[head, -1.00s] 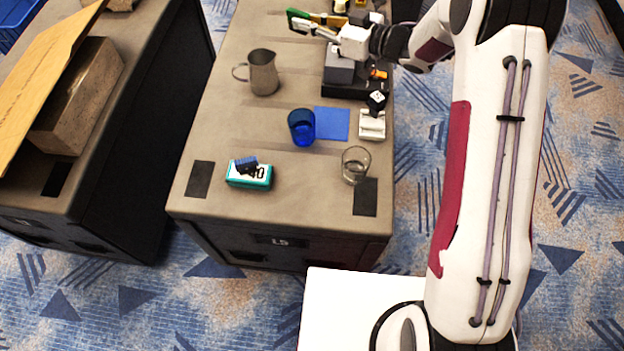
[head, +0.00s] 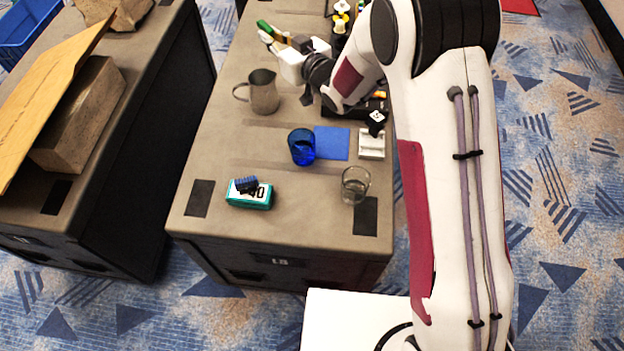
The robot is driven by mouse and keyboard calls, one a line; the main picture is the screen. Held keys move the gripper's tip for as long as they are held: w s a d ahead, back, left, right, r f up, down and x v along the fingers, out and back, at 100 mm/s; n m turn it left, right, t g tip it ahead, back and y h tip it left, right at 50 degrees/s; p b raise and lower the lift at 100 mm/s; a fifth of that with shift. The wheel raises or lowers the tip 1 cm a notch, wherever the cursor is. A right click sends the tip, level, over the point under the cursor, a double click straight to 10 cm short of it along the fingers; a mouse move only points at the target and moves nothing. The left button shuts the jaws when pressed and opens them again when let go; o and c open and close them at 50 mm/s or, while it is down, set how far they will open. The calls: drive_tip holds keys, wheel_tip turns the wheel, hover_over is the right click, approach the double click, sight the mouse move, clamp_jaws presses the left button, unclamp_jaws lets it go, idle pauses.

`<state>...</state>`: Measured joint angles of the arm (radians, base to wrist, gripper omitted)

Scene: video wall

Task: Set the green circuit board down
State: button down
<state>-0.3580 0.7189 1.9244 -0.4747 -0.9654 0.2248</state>
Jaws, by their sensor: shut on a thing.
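The green circuit board (head: 264,26) shows as a small green piece at the far end of the table, at the tips of my gripper (head: 271,37). My gripper is shut on it. The arm reaches in from the right, and the gripper points to the left, beyond the metal pitcher. Much of the board is hidden or too small to make out. I cannot tell whether it touches the table (head: 225,130).
The metal pitcher (head: 264,94) stands nearest the gripper. A blue cup (head: 302,147), a blue square (head: 332,142), a clear glass (head: 355,185) and a teal box (head: 249,197) are nearer the front. Dark and yellow items (head: 341,18) stand at the back right. The table's left side is mostly bare.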

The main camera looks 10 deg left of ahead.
drive_tip(key=s+d+f+m+t+h, duration=0.1)
drive_tip(key=s+f+m+t+h, duration=0.1)
drive_tip(key=s+f+m+h, duration=0.35)
drive_tip(key=s+d+f+m+t+h, duration=0.1)
drive_tip(key=s+f+m+t+h, duration=0.15)
drive_tip(key=s+h, duration=0.6)
drive_tip(key=s+d+f+m+g+h, duration=0.1)
drive_tip(key=s+d+m+h, duration=0.15)
drive_tip(key=s+d, duration=0.45)
drive_tip(key=s+d+f+m+h, duration=0.1)
drive_tip(key=s+d+m, duration=0.2)
drive_tip(key=s, duration=0.8)
drive_tip(key=shift+w+f, duration=0.15)
drive_tip(key=shift+f, duration=2.35)
drive_tip(key=shift+f, duration=0.1)
drive_tip(key=shift+f, duration=2.8)
drive_tip(key=shift+f, duration=0.1)
drive_tip(key=shift+f, duration=2)
